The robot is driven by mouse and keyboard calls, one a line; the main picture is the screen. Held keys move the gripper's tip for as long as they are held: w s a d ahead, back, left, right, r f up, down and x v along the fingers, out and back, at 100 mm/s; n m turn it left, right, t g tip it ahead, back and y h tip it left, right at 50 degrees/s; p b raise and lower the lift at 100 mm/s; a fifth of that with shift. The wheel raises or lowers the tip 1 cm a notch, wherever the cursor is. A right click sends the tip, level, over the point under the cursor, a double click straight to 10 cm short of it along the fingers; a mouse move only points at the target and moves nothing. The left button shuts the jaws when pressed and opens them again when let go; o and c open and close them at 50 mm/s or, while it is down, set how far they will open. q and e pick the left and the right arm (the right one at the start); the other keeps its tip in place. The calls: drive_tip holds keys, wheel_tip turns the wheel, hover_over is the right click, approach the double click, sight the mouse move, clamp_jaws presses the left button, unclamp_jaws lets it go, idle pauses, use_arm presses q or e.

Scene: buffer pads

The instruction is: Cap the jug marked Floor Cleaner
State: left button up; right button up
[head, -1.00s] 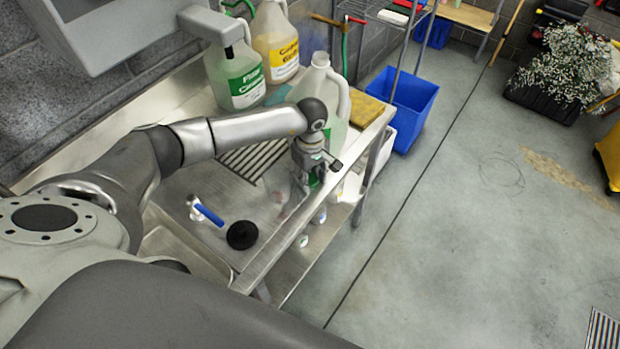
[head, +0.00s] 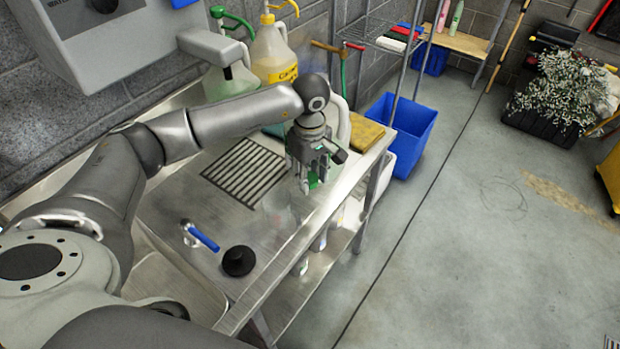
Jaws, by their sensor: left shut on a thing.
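My left gripper (head: 309,172) points down over the right part of the steel counter. It is shut on a small green thing (head: 313,181), which looks like a cap and is mostly hidden by the fingers. Behind my wrist stands a pale, translucent jug (head: 344,122). Only its handle side shows; my arm hides its mouth and any label, so I cannot read whether it is Floor Cleaner. My right gripper is not in view.
On the steel counter (head: 165,215) are a drain grate (head: 245,171), a blue-handled tool (head: 204,238) and a black round piece (head: 238,261). A yellow-label jug (head: 275,52) and another jug (head: 228,80) stand at the back. A tan sponge (head: 367,134) lies right; a blue bin (head: 402,128) stands beyond.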

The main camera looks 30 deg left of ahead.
use_arm(q)
drive_tip(key=s+d+r+m, duration=0.3)
drive_tip(key=s+m, duration=0.3)
drive_tip(key=s, duration=0.1)
drive_tip(key=s+d+r+m+b, duration=0.1)
drive_tip(key=s+d+r+m, duration=0.2)
drive_tip(key=s+m, duration=0.4)
drive_tip(key=shift+s+d+r, duration=0.3)
drive_tip(key=shift+s+r, duration=0.15)
drive_tip(key=shift+s, duration=0.05)
drive_tip(key=shift+r, duration=0.1)
